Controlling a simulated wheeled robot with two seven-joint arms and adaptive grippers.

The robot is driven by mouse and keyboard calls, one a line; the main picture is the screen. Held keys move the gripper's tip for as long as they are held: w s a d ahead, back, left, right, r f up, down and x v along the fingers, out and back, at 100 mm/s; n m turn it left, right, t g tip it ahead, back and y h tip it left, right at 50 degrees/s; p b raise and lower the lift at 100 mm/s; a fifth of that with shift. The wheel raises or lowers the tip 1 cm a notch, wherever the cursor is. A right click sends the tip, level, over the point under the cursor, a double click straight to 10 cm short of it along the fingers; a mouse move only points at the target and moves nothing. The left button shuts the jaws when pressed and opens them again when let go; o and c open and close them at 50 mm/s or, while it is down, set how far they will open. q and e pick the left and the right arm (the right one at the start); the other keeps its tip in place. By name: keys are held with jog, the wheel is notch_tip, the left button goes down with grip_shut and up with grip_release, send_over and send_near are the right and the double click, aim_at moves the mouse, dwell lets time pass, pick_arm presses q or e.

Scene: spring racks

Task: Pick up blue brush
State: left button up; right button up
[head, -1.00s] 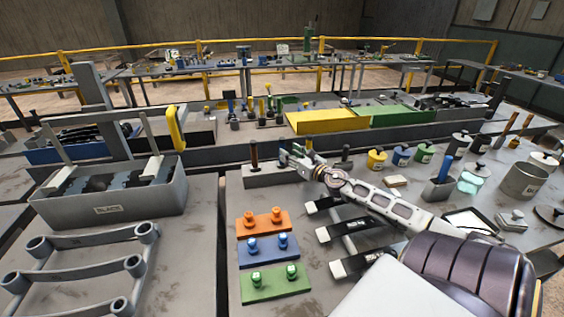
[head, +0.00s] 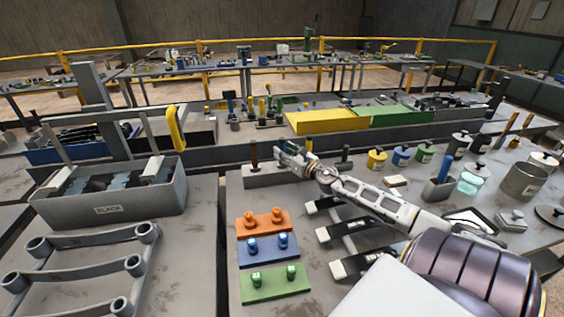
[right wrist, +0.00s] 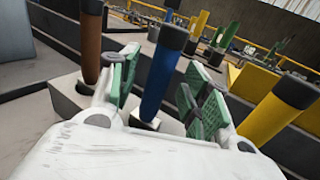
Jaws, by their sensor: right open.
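The blue brush (right wrist: 160,78) stands upright in the right wrist view, with a blue handle and a dark cap on top. Its foot meets a light holder block. My right gripper (right wrist: 166,92) is open, with one green-padded finger on each side of the blue handle; I cannot tell whether the pads touch it. In the head view my right gripper (head: 284,152) is over the grey holder block (head: 262,178) and hides the blue brush. My left gripper is not in view.
A brown-handled brush (right wrist: 91,45) stands close on the left and a yellow-handled one (right wrist: 268,118) on the right. Orange (head: 263,222), blue (head: 268,248) and green (head: 275,284) plates lie in front. A grey bin (head: 110,200) stands at left.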

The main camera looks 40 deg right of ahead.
jog(key=shift+w, duration=0.9)
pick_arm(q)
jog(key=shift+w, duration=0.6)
pick_arm(e)
jog(key=c, duration=1)
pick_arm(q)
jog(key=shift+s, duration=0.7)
pick_arm(e)
grip_shut()
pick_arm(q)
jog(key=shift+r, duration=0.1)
pick_arm(e)
jog(key=shift+r, duration=0.25)
